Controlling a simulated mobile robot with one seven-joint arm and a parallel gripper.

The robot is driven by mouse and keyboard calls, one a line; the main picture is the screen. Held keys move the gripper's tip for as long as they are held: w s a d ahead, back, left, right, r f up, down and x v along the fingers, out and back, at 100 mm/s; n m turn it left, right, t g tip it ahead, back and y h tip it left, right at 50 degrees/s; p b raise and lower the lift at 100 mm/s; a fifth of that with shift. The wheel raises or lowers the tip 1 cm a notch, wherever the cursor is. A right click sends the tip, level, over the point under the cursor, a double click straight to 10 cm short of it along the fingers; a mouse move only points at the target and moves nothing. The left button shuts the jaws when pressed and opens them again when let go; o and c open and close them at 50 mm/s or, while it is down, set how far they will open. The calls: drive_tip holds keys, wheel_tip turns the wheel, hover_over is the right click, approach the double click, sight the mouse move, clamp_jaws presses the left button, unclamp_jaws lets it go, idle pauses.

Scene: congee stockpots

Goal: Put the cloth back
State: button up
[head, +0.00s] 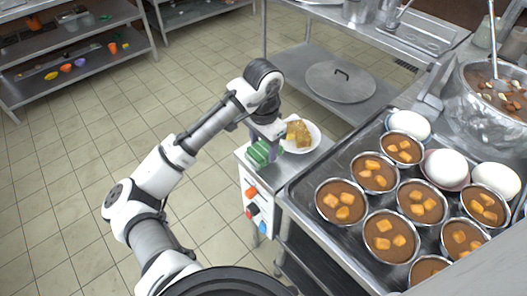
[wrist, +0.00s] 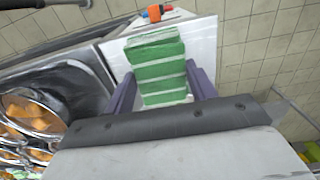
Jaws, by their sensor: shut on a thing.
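The cloth is a folded green block with white stripes. In the head view the cloth (head: 260,154) is below my gripper (head: 267,142), at the left end of a small steel counter (head: 244,166). In the wrist view the cloth (wrist: 160,68) sits between the two purple-grey fingers of my gripper (wrist: 160,88), which is shut on it. I cannot tell whether the cloth's underside touches the counter. The near end of the cloth is hidden by the gripper body.
A white plate (head: 314,143) with food stands just right of the cloth. A large tray (head: 292,197) of filled bowls and white eggs lies further right, with a stockpot (head: 462,118) behind. Coloured knobs (head: 252,209) are on the counter's front. The left floor is clear.

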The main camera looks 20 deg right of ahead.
sight(264, 148)
drive_tip(key=shift+f, duration=1.55)
drive_tip(key=o, duration=1)
drive_tip(key=shift+f, duration=0.1)
drive_tip(key=shift+c, duration=0.2)
wheel_tip(264, 148, up, 12)
drive_tip(key=shift+r, duration=0.2)
